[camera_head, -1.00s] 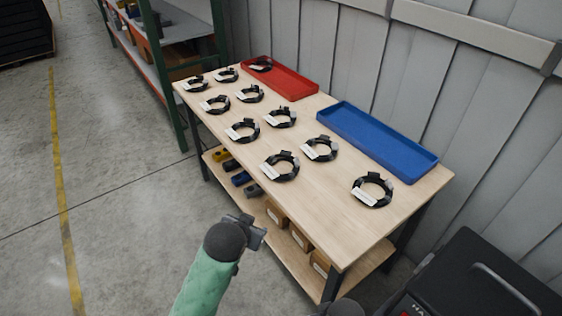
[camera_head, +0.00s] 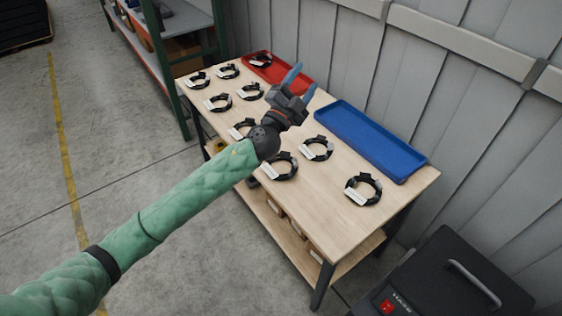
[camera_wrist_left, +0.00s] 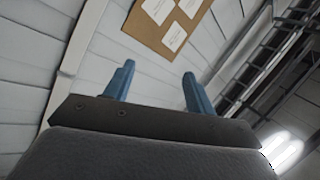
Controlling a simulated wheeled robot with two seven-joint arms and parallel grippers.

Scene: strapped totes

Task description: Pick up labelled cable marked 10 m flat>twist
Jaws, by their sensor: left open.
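Several coiled black cables with white labels lie on the wooden table (camera_head: 312,225) in the head view. One coil (camera_head: 363,189) is at the near right, others (camera_head: 317,148) (camera_head: 281,167) nearer the middle, and more (camera_head: 218,103) towards the far left. One more coil (camera_head: 261,60) lies in the red tray (camera_head: 285,75). The label writing is too small to read. My left gripper (camera_head: 302,84) is open and empty above the table, between the red and blue trays; its arm hides part of the coils. Its blue fingers (camera_wrist_left: 158,88) point up at the wall in the wrist view. My right gripper is not seen.
An empty blue tray (camera_head: 370,142) lies along the table's back edge against the grey panelled wall. A black case (camera_head: 440,285) stands at the near right. A green-framed shelf (camera_head: 165,60) is at the far left. Open floor lies left of the table.

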